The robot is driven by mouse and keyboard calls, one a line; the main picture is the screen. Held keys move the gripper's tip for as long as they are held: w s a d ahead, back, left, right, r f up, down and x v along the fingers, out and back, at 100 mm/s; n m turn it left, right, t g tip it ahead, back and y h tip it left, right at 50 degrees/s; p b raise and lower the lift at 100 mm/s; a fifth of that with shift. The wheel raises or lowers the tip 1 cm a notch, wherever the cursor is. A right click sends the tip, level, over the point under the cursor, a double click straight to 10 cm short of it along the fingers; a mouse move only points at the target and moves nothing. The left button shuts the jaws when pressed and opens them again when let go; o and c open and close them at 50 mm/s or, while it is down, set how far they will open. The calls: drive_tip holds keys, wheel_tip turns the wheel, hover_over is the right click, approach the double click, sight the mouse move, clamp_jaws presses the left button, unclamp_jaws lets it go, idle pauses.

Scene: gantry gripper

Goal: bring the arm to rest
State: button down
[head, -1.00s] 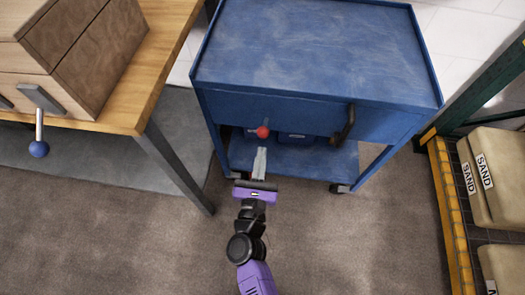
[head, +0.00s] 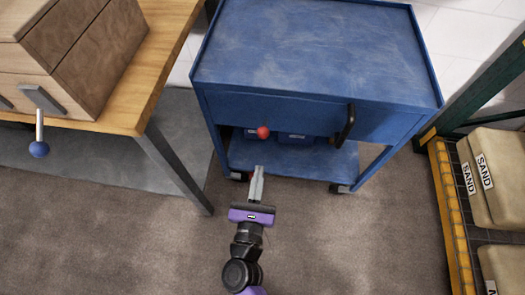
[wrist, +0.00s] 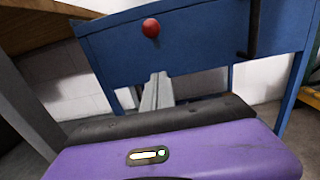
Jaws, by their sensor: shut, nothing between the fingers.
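My gripper (head: 257,178) is purple and black with grey fingers. Its fingers are shut with nothing between them. In the head view it is in front of the blue cart (head: 315,50), below and apart from the red ball knob (head: 263,132) on the cart's front. In the wrist view the shut fingers (wrist: 157,85) point toward the cart, with the red knob (wrist: 151,27) above them.
A wooden table (head: 165,70) with a wooden box (head: 85,60) and a blue-ball lever (head: 39,148) stands at the left. Sand bags (head: 495,170) lie on a rack at the right. The cart has a dark handle (head: 345,124). The carpet (head: 350,245) right of my arm is clear.

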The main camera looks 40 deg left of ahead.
idle(0.3)
wheel_tip(320, 180, up, 6)
drive_tip(key=s+n+y, duration=0.2)
drive_tip(key=n, duration=0.9)
drive_tip(key=s+d+r+n+h+p, duration=0.2)
drive_tip(key=d+r+n, duration=0.3)
drive_tip(key=d, duration=0.5)
drive_tip(key=s+d+r+n+t+h+p, duration=0.1)
drive_tip(key=s+d+r+n+h, duration=0.15)
drive_tip(key=d+n, duration=0.55)
drive_tip(key=s+d+r+n+h+p, duration=0.1)
drive_tip(key=s+d+r+n+p, duration=0.25)
drive_tip(key=d, duration=0.75)
drive_tip(key=s+d+r+n+g+h, duration=0.1)
drive_tip(key=s+d+r+h, duration=0.2)
drive_tip(key=s+d, duration=0.1)
drive_tip(key=s+d+r+n+h+p, duration=0.1)
drive_tip(key=s+d+r+h, duration=0.2)
drive_tip(key=d, duration=0.4)
drive_tip(key=shift+s+g, duration=0.4)
drive_tip(key=shift+s, duration=0.4)
